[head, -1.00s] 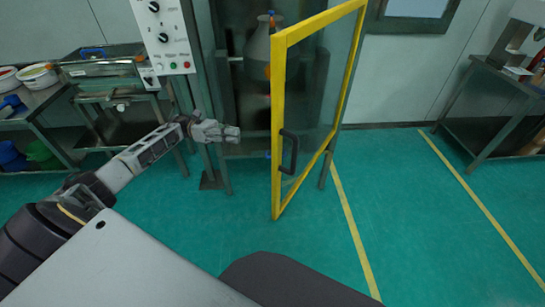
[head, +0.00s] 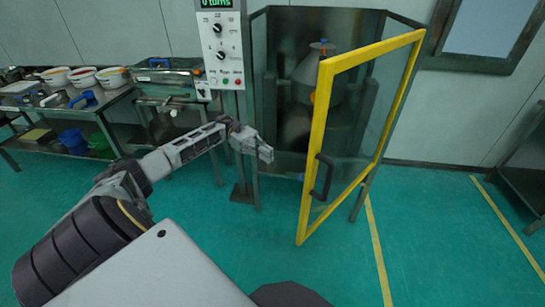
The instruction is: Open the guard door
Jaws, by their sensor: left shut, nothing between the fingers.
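The guard door (head: 318,133) has a yellow frame with a clear pane and stands swung open towards me, on the right side of the machine's dark enclosure (head: 285,90). Its black handle (head: 322,177) is on the near upright of the frame. My left gripper (head: 268,155) is shut and empty, to the left of the door, apart from the handle and in front of the enclosure opening. Inside the enclosure a grey rounded vessel (head: 318,72) shows, partly behind the door frame. My right gripper is out of view.
A control panel (head: 221,50) with knobs and buttons stands left of the enclosure. A bench (head: 62,112) with several bowls is at the far left. Green floor (head: 425,235) with yellow lines is clear at the right. Another dark table (head: 520,180) stands at the right edge.

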